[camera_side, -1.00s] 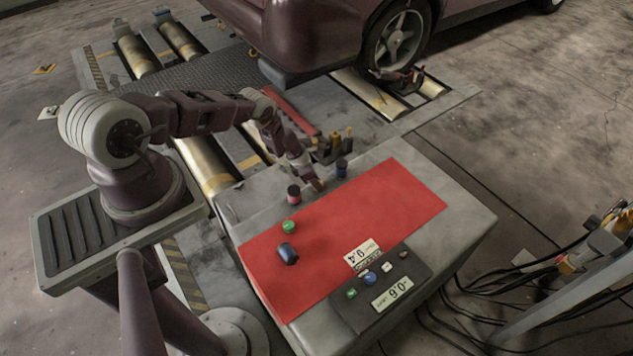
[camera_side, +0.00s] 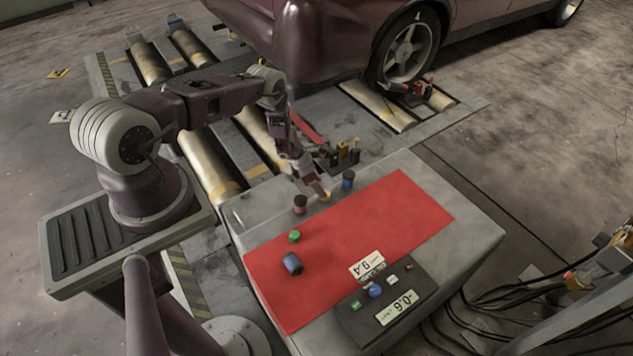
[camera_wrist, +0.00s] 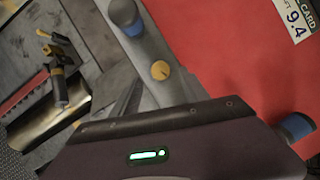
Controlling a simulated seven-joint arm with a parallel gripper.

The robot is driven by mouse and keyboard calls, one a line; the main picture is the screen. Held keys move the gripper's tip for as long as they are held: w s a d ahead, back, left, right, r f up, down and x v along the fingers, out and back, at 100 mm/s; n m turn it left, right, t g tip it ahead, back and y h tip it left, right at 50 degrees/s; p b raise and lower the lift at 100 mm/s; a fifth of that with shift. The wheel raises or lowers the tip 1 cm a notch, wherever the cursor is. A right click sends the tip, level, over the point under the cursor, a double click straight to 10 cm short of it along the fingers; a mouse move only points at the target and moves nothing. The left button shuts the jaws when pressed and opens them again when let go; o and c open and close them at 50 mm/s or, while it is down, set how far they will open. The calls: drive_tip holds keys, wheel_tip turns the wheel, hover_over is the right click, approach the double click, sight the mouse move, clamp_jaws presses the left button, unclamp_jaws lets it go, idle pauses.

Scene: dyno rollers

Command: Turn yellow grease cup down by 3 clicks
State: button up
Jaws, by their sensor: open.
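The yellow grease cup (camera_side: 326,197) sits on the grey bench top, between a pink-red cup (camera_side: 300,204) and a blue cup (camera_side: 348,180). In the wrist view its round yellow cap (camera_wrist: 160,70) shows from above with a small dark mark on it. My gripper (camera_side: 313,183) is open, tilted down close to the yellow cup in the side view and partly covering it. I cannot tell whether the fingers touch it or stand around it. In the wrist view the cap is uncovered above the dark gripper body.
A red mat (camera_side: 400,205) covers much of the bench. A green cup (camera_side: 294,237) and a dark blue cylinder (camera_side: 291,264) stand or lie on it. A control panel (camera_side: 345,322) with buttons and a "-0.6" display is at the front; a card reads 9.4. Dark fixtures (camera_side: 335,158) stand behind.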

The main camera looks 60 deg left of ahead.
drive_tip(key=shift+v, duration=1.2)
drive_tip(key=w+d+r+m+g+y, duration=0.1)
drive_tip(key=d+r+m+g+y, duration=0.35)
drive_tip(key=m, duration=1.35)
drive_tip(key=f, duration=0.3)
drive_tip(key=w+a+f+t+y, duration=0.1)
drive_tip(key=f, duration=0.3)
drive_tip(key=a+f+t, duration=0.1)
drive_tip(key=f, duration=0.2)
drive_tip(key=shift+w+f+y, duration=0.25)
drive_tip(key=shift+w+f, duration=0.05)
drive_tip(key=shift+w, duration=0.1)
drive_tip(key=shift+a+f, duration=0.25)
drive_tip(key=shift+f, duration=0.15)
